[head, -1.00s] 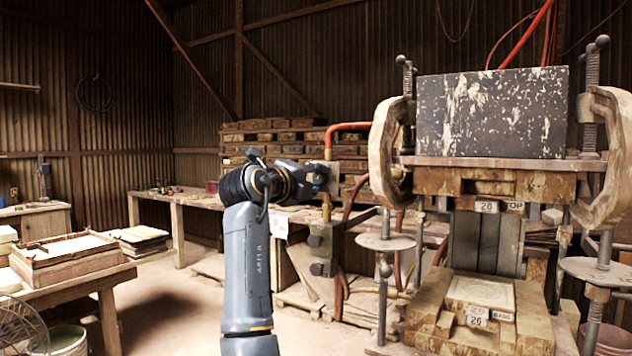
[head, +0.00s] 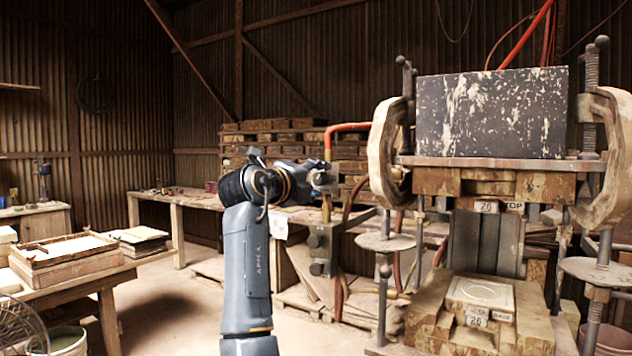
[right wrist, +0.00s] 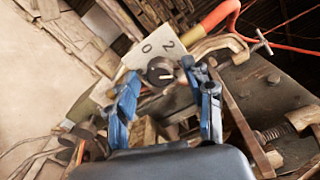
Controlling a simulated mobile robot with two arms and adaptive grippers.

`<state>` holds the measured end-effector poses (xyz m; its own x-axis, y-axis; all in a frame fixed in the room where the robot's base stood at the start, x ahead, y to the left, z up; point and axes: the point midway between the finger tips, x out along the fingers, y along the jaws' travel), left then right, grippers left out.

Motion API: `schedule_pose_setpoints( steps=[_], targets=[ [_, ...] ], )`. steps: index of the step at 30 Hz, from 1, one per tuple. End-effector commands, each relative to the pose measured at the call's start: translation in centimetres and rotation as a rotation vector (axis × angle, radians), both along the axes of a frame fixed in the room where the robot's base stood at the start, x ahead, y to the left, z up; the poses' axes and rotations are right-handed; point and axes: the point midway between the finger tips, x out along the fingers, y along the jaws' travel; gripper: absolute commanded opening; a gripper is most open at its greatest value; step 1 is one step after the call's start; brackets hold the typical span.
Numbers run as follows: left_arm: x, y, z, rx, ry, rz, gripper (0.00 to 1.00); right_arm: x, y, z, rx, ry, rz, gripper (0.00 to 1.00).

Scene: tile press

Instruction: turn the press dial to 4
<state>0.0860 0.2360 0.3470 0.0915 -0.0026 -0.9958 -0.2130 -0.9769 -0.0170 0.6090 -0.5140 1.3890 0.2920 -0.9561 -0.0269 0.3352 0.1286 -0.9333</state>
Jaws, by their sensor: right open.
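The press dial (right wrist: 160,71) is a dark round knob on a pale plate (right wrist: 135,62) in the right wrist view. The numbers 0 and 2 show beside it; 4 cannot be made out. A light mark shows on the knob's right side, but I cannot tell which number it points to. My right gripper (right wrist: 163,76) is open, its blue fingers on either side of the dial in the picture; contact cannot be told. In the head view my right gripper (head: 328,178) is at the press's left side, and the dial cannot be made out. My left gripper is not in view.
The press, with its dark speckled block (head: 492,112) and wooden clamps, stands at the right. A red hose (head: 350,126) and pipes run close to the gripper. A workbench (head: 175,202) is behind; a tray (head: 65,257) lies on the left table. Open floor lies between.

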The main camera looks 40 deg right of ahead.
Motion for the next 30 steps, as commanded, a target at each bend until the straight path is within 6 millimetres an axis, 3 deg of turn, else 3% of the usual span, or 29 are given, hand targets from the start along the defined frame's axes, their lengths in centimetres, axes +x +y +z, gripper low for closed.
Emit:
schedule_pose_setpoints(
  steps=[5,18,24,30],
  targets=[
    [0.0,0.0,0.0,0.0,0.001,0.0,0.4,-0.4,1.7,0.1,-0.001,0.0,0.003,0.52],
    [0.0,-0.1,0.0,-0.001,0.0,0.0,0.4,-2.9,10.0,0.2,0.0,0.001,0.002,0.52],
    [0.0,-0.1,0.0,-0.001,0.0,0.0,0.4,-3.4,11.4,0.3,0.001,0.0,0.001,0.52],
    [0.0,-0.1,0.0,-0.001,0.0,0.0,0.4,-3.5,11.5,0.3,0.0,0.0,0.0,0.52]
  ],
)
